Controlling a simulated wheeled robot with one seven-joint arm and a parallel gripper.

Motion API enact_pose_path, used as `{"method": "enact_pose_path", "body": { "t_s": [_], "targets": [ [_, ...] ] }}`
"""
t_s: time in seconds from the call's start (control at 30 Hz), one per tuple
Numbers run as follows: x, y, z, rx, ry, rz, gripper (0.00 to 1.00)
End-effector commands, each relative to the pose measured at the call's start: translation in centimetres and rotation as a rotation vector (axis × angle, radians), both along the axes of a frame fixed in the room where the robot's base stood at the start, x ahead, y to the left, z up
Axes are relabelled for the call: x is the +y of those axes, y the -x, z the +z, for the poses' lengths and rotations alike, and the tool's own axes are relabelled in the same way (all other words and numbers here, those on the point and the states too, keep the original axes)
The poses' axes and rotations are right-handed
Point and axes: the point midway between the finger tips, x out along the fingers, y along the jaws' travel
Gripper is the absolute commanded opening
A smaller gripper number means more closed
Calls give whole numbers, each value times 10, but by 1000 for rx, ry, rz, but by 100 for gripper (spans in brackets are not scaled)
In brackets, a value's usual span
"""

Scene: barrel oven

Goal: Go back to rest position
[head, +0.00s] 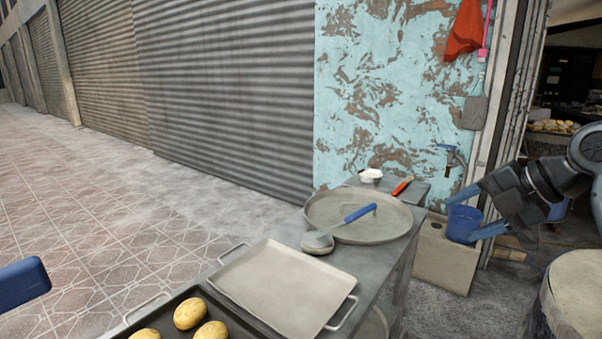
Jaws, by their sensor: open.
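My gripper (479,212) is on the right side of the head view, at the end of my dark arm. Its two blue-tipped fingers point left and are spread apart. No object is held between them. Behind the fingers a blue bucket (461,224) shows at a beige basin (440,262). The gripper is to the right of the metal work table (378,268) and apart from it.
The table bears a round pan (335,215), a blue-handled ladle (345,221), a white bowl (371,176), a red-handled tool (402,186) and an empty tray (285,285). A dark tray (245,328) holds bread rolls (190,313).

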Motion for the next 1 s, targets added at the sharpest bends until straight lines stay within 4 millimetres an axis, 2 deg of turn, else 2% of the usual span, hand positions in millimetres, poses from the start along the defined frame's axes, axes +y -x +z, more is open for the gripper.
{"method": "enact_pose_path", "body": {
  "t_s": [0.33,0.57,0.77,1.0],
  "targets": [
    [19,1,-28,10,-99,-93,64],
    [40,6,-59,26,-209,-199,64],
    [64,19,-98,54,-355,-347,64],
    [100,62,-165,114,-609,-627,64]
  ]
}}
